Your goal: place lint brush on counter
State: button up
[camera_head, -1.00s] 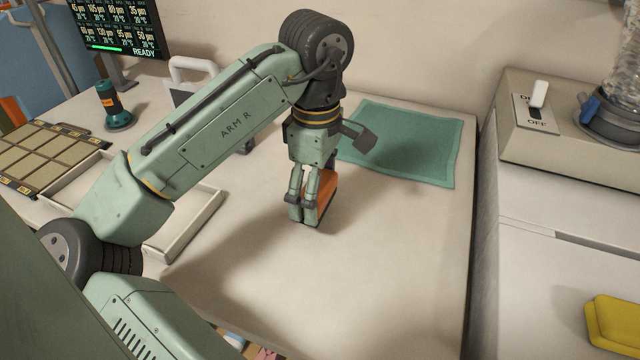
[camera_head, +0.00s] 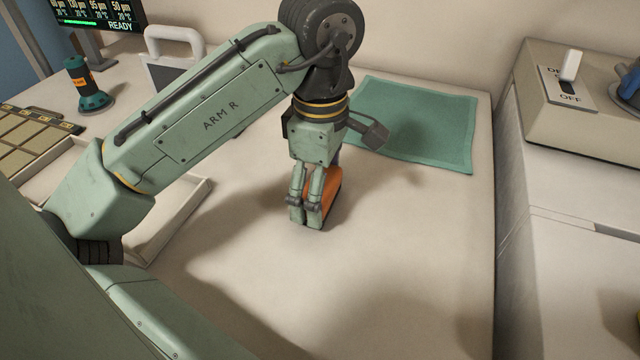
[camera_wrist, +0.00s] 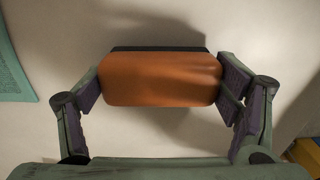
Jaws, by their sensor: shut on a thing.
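The lint brush is an orange block with a dark strip along one side. In the wrist view the lint brush (camera_wrist: 160,80) lies between the two finger pads of my gripper (camera_wrist: 162,85), which press on its two ends. In the head view my gripper (camera_head: 308,215) points down over the counter (camera_head: 400,240), with part of the orange brush (camera_head: 327,190) showing behind the fingers. The brush is at or very near the counter surface; I cannot tell whether it touches. The fingers hide much of it in the head view.
A green mat (camera_head: 415,125) lies on the counter behind my gripper. A shallow white tray (camera_head: 185,215) is to the left. A beige box with a switch (camera_head: 570,80) stands to the right, past a gap. The counter's front and right are clear.

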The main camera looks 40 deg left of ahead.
jog(key=o, duration=0.9)
jog(key=shift+f, duration=0.1)
jog(key=shift+o, duration=0.2)
notch_tip(320, 180, up, 12)
